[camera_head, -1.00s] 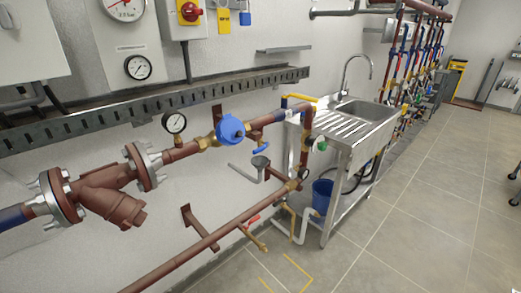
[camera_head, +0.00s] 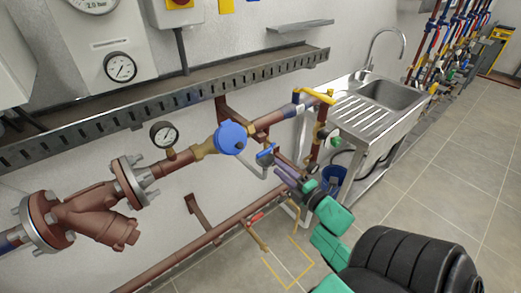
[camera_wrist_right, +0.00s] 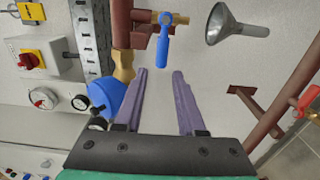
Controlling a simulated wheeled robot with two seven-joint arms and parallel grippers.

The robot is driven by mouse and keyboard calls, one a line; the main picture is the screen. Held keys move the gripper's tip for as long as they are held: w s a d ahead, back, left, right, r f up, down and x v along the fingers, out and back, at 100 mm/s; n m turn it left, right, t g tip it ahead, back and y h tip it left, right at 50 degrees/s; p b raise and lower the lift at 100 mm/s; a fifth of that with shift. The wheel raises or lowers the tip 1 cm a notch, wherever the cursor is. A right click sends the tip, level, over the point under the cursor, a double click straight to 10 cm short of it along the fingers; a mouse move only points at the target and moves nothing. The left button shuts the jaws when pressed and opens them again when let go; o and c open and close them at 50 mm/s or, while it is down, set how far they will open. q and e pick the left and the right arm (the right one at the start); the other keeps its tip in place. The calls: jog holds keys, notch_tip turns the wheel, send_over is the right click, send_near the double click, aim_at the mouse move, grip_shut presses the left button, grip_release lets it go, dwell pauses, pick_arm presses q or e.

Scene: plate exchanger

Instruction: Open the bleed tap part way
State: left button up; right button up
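The bleed tap has a blue lever (camera_head: 265,151) and sits on the brown pipe just right of the round blue part (camera_head: 231,137). In the right wrist view its blue lever (camera_wrist_right: 163,47) hangs from a brass body (camera_wrist_right: 166,19), ahead of my fingertips. My right gripper (camera_head: 284,178) has purple fingers and is at the lower right of the tap in the head view. The wrist view shows the right gripper (camera_wrist_right: 159,72) open and empty, with the lever beyond the gap and apart from the fingers. A grey funnel (camera_wrist_right: 234,26) is right of the tap there. My left gripper is not in view.
A yellow lever (camera_head: 318,96) is on the pipe near the steel sink (camera_head: 390,95). A red-handled tap (camera_head: 256,217) is on the lower pipe. A pressure gauge (camera_head: 164,135) stands on the upper pipe. Open floor (camera_head: 420,190) lies to the right.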

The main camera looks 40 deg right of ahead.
aim_at(264, 155)
jog(key=w, duration=0.6)
jog(key=w+p, duration=0.1)
jog(key=w, duration=0.1)
jog(key=shift+w+d+f, duration=0.15)
jog(key=shift+w+d, duration=0.15)
jog(key=shift+w, duration=0.6)
grip_shut()
